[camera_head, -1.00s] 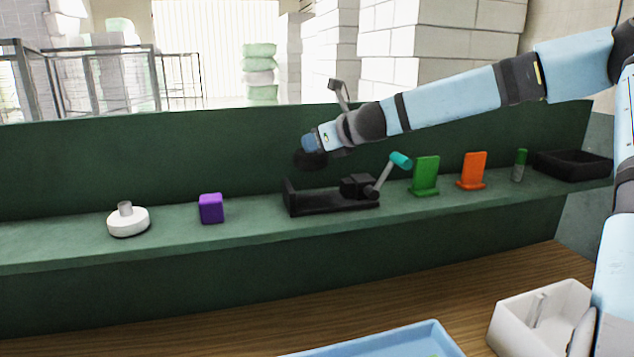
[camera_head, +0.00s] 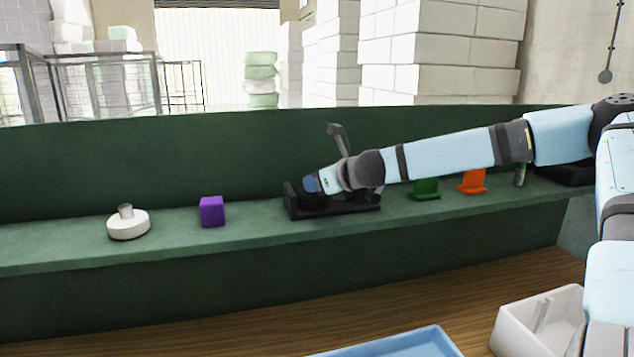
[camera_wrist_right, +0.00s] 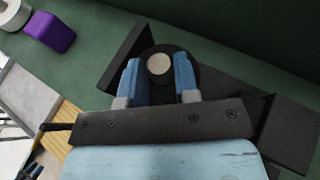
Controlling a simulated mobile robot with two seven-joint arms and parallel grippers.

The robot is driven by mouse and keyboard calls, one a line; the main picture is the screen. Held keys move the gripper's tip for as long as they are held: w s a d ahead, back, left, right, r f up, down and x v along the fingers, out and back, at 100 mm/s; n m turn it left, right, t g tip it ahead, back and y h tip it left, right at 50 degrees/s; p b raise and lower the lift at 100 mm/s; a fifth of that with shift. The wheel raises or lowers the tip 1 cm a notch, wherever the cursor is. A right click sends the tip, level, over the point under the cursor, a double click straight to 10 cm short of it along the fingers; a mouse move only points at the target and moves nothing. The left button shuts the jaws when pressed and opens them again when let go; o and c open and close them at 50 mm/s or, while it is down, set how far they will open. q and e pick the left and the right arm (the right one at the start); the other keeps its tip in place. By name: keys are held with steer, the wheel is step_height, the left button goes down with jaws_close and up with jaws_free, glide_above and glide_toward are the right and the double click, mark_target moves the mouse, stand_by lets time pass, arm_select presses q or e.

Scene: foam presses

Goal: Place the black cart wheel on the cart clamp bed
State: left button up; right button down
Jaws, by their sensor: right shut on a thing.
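The black cart wheel (camera_wrist_right: 191,50) is a dark disc with a pale round hub, between the blue fingers of my right gripper (camera_wrist_right: 159,80) in the right wrist view. My right gripper (camera_head: 311,186) is shut on it, low over the left part of the black cart clamp bed (camera_head: 346,208) on the green shelf. The bed also shows around the wheel in the wrist view (camera_wrist_right: 290,133). Whether the wheel touches the bed I cannot tell. My arm covers most of the clamp and its lever.
Green (camera_head: 425,189) and orange (camera_head: 472,182) stands are at the right, partly behind my arm. A white bin (camera_head: 515,318) and blue tray (camera_head: 420,343) sit in front.

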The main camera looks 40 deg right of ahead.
steer(key=c, duration=0.8)
jaws_free()
steer(key=shift+f, duration=0.15)
steer(key=shift+c, duration=0.2)
steer(key=shift+r, duration=0.25)
steer(key=shift+p+v, duration=0.6)
steer(key=shift+v, duration=0.55)
steer(key=v, duration=0.9)
steer(key=shift+s, duration=0.4)
